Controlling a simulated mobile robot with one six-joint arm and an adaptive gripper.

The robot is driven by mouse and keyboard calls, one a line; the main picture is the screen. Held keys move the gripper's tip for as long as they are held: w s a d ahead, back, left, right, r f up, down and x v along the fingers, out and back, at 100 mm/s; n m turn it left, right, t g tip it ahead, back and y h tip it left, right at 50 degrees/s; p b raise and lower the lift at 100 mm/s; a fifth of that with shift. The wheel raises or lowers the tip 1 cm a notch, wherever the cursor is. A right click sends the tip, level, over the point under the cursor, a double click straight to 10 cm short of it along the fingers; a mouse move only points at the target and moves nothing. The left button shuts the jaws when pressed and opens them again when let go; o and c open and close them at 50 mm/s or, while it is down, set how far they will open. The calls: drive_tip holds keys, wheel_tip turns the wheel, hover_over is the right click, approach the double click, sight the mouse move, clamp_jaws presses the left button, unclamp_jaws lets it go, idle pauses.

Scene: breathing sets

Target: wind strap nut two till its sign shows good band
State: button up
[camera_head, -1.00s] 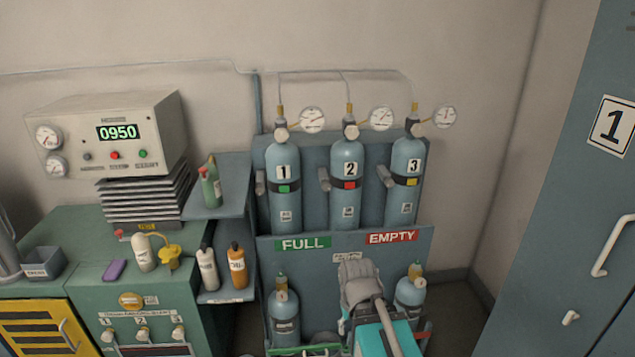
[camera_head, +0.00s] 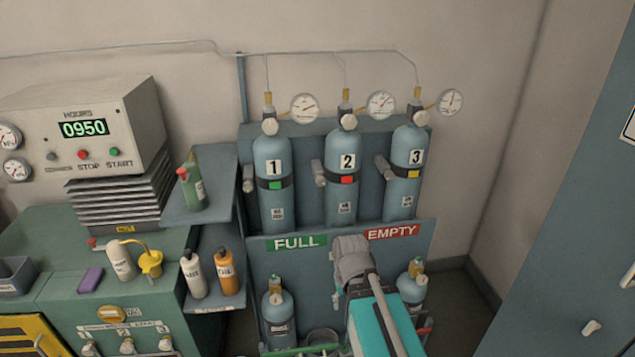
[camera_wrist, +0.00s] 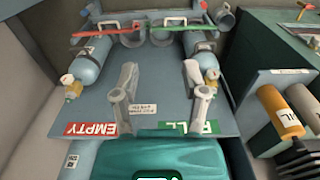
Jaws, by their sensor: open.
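Cylinder 2 (camera_head: 343,205) stands upright in the middle of the rack. A dark strap crosses it, with a red sign (camera_head: 348,180) under the number. The grey strap nut two (camera_head: 319,172) sticks out at the strap's left end. My gripper (camera_head: 352,247) is in front of the rack's lower panel, below cylinder 2, between the FULL and EMPTY signs, apart from the nut. In the wrist view my gripper (camera_wrist: 161,75) has its two grey fingers spread with nothing between them. The nut cannot be made out in the wrist view.
Cylinder 1 (camera_head: 272,210) has a green sign and cylinder 3 (camera_head: 403,200) a yellow one, each with its own nut. Gauges and thin pipes are above. A shelf with bottles (camera_head: 226,272) is left of the rack. A blue cabinet (camera_head: 565,250) stands at right.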

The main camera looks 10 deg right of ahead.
drive_tip(key=o, duration=0.3)
drive_tip(key=shift+o, duration=0.7)
drive_tip(key=shift+w, duration=0.25)
drive_tip(key=m+t+b, duration=0.3)
drive_tip(key=t+b, duration=0.7)
drive_tip(key=t, duration=0.8)
approach(321, 184)
drive_tip(key=shift+s, duration=1.35)
drive_tip(key=shift+w, duration=0.1)
drive_tip(key=w, duration=1.3)
drive_tip(key=shift+w, duration=0.3)
